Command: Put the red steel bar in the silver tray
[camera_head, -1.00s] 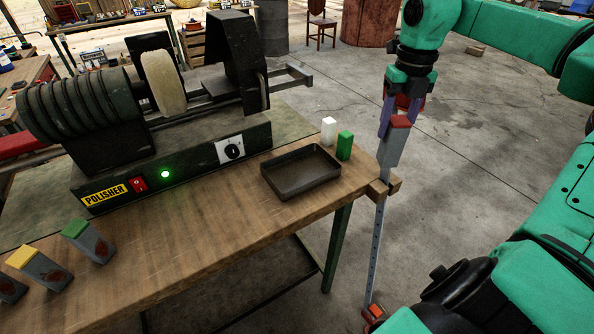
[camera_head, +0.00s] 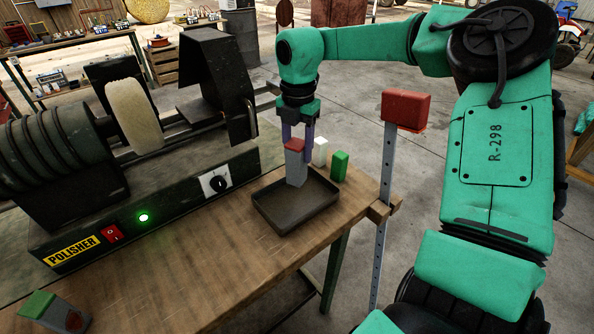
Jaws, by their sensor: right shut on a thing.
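The steel bar (camera_head: 296,168), grey with a red top, is upright or slightly tilted in my right gripper (camera_head: 298,148). The purple fingers are shut on its upper part. The tray (camera_head: 268,222), a shallow dark grey metal one, sits on the wooden bench near its right end. My left gripper is not in view.
A white block (camera_head: 320,150) and a green block (camera_head: 339,166) stand behind the tray. A polisher (camera_head: 150,200) fills the bench's back left. A green-topped bar (camera_head: 52,312) is at lower left. A post with a red box (camera_head: 406,108) stands at the bench's right end.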

